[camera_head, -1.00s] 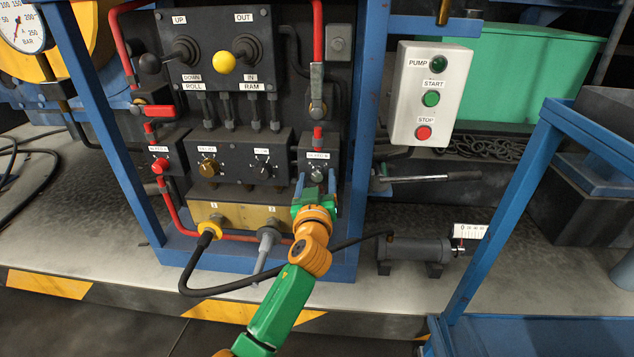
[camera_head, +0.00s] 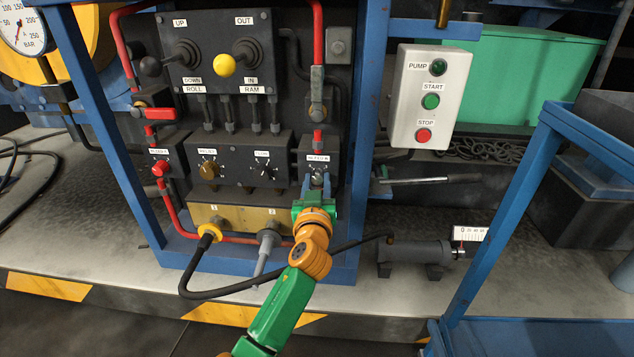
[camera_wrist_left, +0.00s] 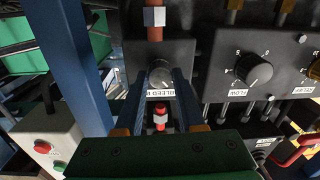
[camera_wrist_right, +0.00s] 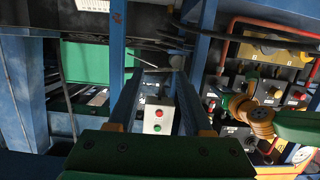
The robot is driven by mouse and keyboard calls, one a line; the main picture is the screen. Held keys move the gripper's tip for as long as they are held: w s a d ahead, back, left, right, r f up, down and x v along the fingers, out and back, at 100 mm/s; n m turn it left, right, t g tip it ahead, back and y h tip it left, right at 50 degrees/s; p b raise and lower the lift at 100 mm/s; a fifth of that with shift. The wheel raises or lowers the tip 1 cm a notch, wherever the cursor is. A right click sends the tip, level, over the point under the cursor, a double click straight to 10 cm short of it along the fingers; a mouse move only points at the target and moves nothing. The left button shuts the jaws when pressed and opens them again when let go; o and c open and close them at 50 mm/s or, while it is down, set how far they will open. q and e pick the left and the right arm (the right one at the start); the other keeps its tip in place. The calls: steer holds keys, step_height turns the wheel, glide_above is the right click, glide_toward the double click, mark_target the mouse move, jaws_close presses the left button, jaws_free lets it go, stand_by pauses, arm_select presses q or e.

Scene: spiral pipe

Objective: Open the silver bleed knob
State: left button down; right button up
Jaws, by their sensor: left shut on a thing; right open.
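The silver bleed knob (camera_head: 317,180) is on a small dark panel labelled BLEED B, right of the dark knob panel. In the left wrist view the knob (camera_wrist_left: 160,76) is round and grey, between my two blue fingers. My left gripper (camera_head: 317,189) is shut on it, and in its wrist view the fingertips (camera_wrist_left: 160,84) lie at its two sides. The knob's pointer and turn angle are hard to make out. My right gripper (camera_wrist_right: 157,88) is open and empty, shown only in its own wrist view, with the pump box beyond its fingers.
A red bleed knob (camera_head: 160,169) is on the left panel. A brass knob (camera_head: 208,170) and a dark flow knob (camera_head: 263,170) lie between. The pump box (camera_head: 420,95) and a blue frame post (camera_head: 367,120) stand to the right.

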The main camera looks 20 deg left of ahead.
arm_select(q)
steer(key=shift+m, duration=0.8)
steer(key=m, duration=0.2)
steer(key=shift+m, duration=0.4)
steer(key=m+p, duration=0.1)
steer(key=m, duration=0.5)
steer(key=shift+m+t+p, duration=0.3)
steer(key=shift+p, duration=0.05)
steer(key=m+p, duration=0.1)
steer(key=m, duration=0.4)
steer(key=shift+f+m+h, duration=0.15)
steer(key=shift+m+h, duration=0.15)
steer(key=shift+h, duration=0.1)
arm_select(e)
steer(key=s+d+f+g+h, duration=0.1)
steer(key=s+d+f+g, duration=0.1)
steer(key=s+f+g, duration=0.4)
steer(key=s+d+f+g+h, duration=0.1)
steer(key=s+d+f+g, duration=0.1)
steer(key=s+f+g, duration=0.3)
steer(key=s+f, duration=0.2)
steer(key=s, duration=0.2)
steer(key=shift+d+f+m+g+h, duration=0.35)
steer(key=shift+m+g+h, duration=0.05)
arm_select(q)
steer(key=shift+m, duration=0.4)
arm_select(e)
steer(key=shift+w, duration=0.1)
